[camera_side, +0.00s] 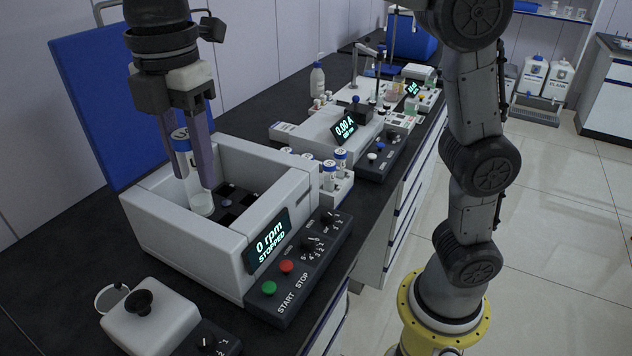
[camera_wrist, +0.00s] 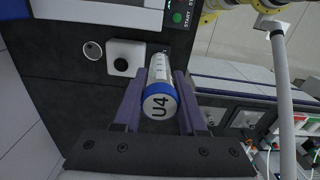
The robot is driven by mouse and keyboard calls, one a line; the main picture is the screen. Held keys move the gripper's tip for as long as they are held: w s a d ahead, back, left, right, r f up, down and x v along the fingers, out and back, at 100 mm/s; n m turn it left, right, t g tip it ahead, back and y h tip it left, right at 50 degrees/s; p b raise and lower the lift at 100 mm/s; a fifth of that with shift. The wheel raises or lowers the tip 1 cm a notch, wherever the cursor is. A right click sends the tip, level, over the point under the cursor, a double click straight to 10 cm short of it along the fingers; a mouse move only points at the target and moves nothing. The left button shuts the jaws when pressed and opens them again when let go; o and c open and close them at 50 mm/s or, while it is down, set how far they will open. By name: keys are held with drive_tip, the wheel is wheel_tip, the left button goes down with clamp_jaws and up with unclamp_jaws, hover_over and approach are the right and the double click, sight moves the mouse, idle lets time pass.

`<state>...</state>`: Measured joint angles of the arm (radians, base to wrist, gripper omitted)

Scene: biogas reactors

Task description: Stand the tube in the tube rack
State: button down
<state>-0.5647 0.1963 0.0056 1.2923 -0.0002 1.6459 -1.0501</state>
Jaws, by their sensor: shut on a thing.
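The tube, with a blue-rimmed white cap marked U4, is held upright between the purple fingers of my gripper (camera_side: 200,180). Its cap and clear body (camera_wrist: 160,90) show in the wrist view, and its lower end (camera_side: 201,204) shows in the side view. My gripper is shut on it. In the side view the tube appears over the open chamber of the white centrifuge (camera_side: 180,235); how high its lower end is I cannot tell. The white tube rack (camera_side: 340,192) stands behind the centrifuge at its right, holding several blue-capped tubes. The centrifuge partly hides the rack.
The centrifuge display reads 0 rpm, STOPPED. A small white device with a black knob (camera_side: 150,320) stands in front, also seen in the wrist view (camera_wrist: 122,64). A white instrument with a 0.00 A display (camera_side: 343,130) stands behind the rack. A blue panel (camera_side: 105,110) is at left.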

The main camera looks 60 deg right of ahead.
drive_tip(key=w+d+m, duration=0.5)
drive_tip(key=d, duration=0.6)
drive_tip(key=w+d+m, duration=0.5)
drive_tip(key=w+d, duration=0.1)
drive_tip(key=d, duration=0.5)
drive_tip(key=s+d+m, duration=0.2)
drive_tip(key=d+m, duration=0.2)
drive_tip(key=d, duration=0.8)
drive_tip(key=s+d+m, duration=0.2)
drive_tip(key=d+m, duration=0.3)
drive_tip(key=d, duration=0.7)
drive_tip(key=shift+a+f, duration=0.15)
drive_tip(key=shift+f, duration=6.6)
drive_tip(key=shift+a+f, duration=0.15)
drive_tip(key=shift+f, duration=6.6)
drive_tip(key=shift+f, duration=0.15)
drive_tip(key=shift+c, duration=2.3)
unclamp_jaws()
